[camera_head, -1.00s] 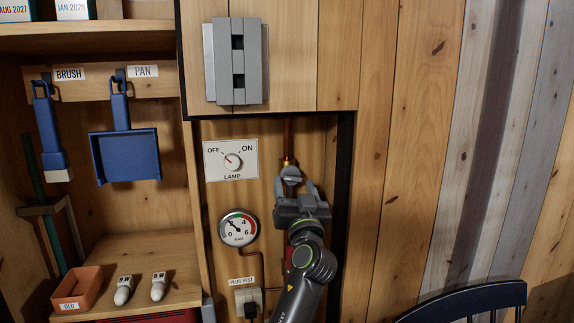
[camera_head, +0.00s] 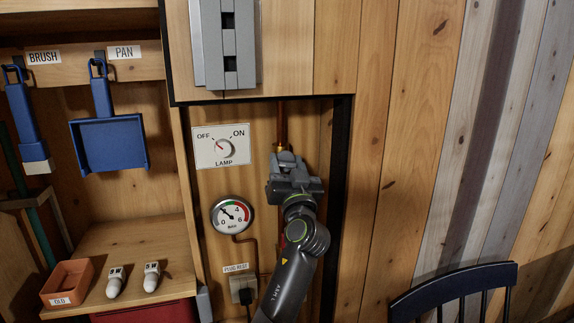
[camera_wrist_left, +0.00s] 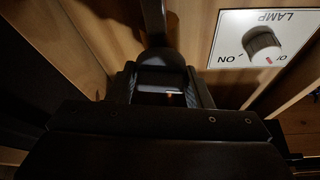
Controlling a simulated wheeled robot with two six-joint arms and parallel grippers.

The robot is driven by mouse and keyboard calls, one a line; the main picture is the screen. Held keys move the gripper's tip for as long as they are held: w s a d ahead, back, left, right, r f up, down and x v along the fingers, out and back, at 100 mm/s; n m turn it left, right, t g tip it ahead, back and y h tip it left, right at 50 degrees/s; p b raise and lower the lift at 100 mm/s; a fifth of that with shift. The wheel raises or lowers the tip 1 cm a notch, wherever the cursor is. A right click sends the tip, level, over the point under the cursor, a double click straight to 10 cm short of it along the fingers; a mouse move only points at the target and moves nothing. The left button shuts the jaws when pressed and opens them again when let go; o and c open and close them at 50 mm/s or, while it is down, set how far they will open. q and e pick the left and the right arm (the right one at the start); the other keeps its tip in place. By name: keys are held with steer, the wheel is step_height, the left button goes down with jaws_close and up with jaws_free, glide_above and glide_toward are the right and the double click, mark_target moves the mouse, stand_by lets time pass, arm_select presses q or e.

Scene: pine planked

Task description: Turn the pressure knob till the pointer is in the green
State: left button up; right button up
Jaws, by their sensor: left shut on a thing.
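The round white pressure gauge (camera_head: 232,215) has a green band near the top of its scale and a red band at the right. Its needle points up and left, short of the green as far as I can tell. My left gripper (camera_head: 289,162) is at the copper pipe, right of the gauge, shut on the pressure knob. The gripper mostly hides the knob in the head view. In the left wrist view a dark rounded part of the knob (camera_wrist_left: 162,60) shows between and beyond the jaws (camera_wrist_left: 167,86). My right gripper is not in view.
The lamp switch plate (camera_head: 221,147), its dial towards OFF, is left of my gripper. A grey block-like fitting (camera_head: 228,45) hangs above the niche. A plug socket (camera_head: 242,288) is below. Shelves with a pan (camera_head: 108,145) stand left, a dark chair (camera_head: 455,287) lower right.

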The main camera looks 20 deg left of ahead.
arm_select(q)
steer(key=shift+r+m+h+p, duration=0.2)
steer(key=shift+m+h+p, duration=0.4)
steer(key=shift+m+p, duration=0.5)
steer(key=m+h+p, duration=0.2)
steer(key=m+p, duration=0.2)
steer(key=m+h+p, duration=0.2)
steer(key=m+p, duration=0.1)
steer(key=p, duration=0.1)
steer(key=shift+r+m+t+p, duration=0.1)
steer(key=shift+m+t+p, duration=0.3)
steer(key=shift+f+m+p, duration=0.2)
steer(key=shift+m+p, duration=0.7)
steer(key=shift+p, duration=0.1)
steer(key=o, duration=0.9)
steer(key=shift+f, duration=0.1)
steer(key=shift+c, duration=0.2)
